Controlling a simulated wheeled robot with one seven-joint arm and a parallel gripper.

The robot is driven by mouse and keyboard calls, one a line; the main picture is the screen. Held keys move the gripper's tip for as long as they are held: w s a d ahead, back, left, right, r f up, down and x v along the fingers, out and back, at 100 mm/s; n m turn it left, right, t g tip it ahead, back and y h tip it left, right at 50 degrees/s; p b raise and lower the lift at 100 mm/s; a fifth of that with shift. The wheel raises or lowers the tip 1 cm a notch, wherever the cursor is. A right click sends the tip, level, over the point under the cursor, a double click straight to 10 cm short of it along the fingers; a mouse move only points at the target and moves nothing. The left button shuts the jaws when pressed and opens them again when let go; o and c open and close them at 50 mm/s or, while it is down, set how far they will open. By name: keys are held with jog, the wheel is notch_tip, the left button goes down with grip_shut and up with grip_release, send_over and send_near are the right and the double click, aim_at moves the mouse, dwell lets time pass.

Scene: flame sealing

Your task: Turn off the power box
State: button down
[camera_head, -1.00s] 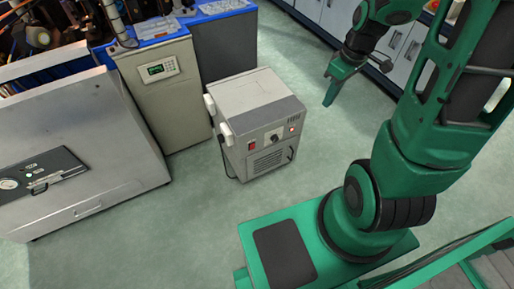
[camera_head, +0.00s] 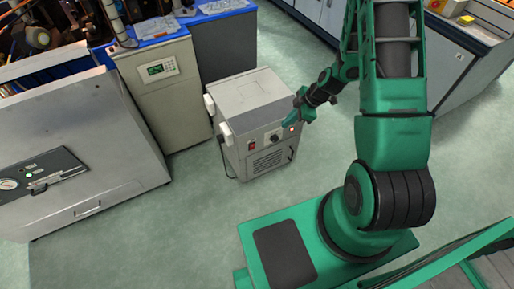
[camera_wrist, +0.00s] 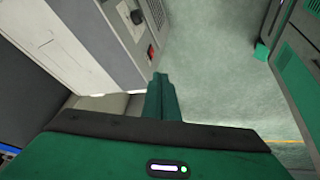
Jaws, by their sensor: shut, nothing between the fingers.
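The power box (camera_head: 254,107) is a grey-white cabinet on the floor in the middle of the head view. In the wrist view the power box (camera_wrist: 85,35) fills the upper left, with the red switch (camera_wrist: 150,52) just above the fingertips. My gripper (camera_head: 288,122) is shut and empty, close to the upper right of the box's front. In the wrist view my gripper (camera_wrist: 160,80) points toward the switch side; contact cannot be told.
A beige unit with a green display (camera_head: 160,70) stands left of the box, and a large grey metal cabinet (camera_head: 80,130) is further left. Lab benches (camera_head: 465,60) line the right back. The floor (camera_head: 200,195) before the box is clear.

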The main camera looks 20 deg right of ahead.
aim_at(252, 147)
jog(key=a+f+n+t+y, duration=0.1)
jog(key=a+f+n, duration=0.3)
jog(key=f, duration=1.2)
jog(key=shift+s+a+t, duration=0.15)
jog(key=shift+t, duration=0.55)
jog(key=w+a+f, duration=0.5)
jog(key=w+f, duration=0.2)
jog(key=w, duration=0.1)
jog(key=shift+a, duration=0.15)
jog(key=shift+w+f, duration=0.1)
